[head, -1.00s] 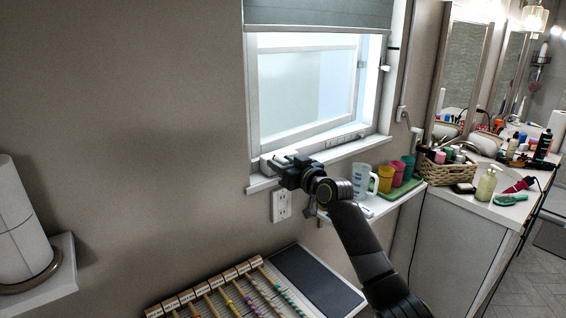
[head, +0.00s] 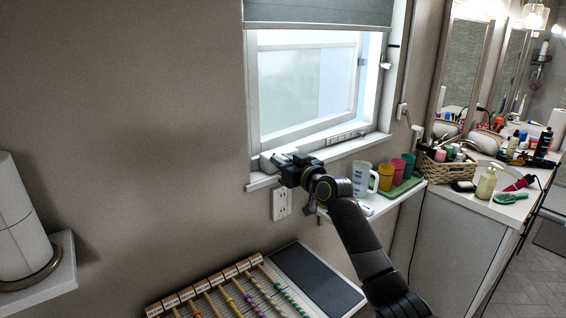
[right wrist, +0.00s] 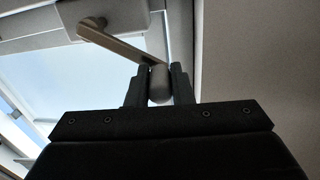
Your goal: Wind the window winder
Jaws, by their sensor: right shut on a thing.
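The window (head: 305,85) stands in the wall in the head view, its sash tilted out from the frame. The window winder is a short metallic crank arm (right wrist: 115,38) with a rounded knob (right wrist: 159,82) at its end, seen in the right wrist view. My right gripper (right wrist: 163,75) is shut on the knob, one finger on each side. In the head view my right gripper (head: 278,160) is at the lower left corner of the window sill and hides most of the winder. My left gripper is not in view.
A shelf (head: 408,189) below the window's right side holds a clear jug (head: 362,180) and coloured cups (head: 385,177), close to my right arm. A board with labelled, coloured sticks (head: 232,290) lies below. A paper roll (head: 20,225) stands at the left.

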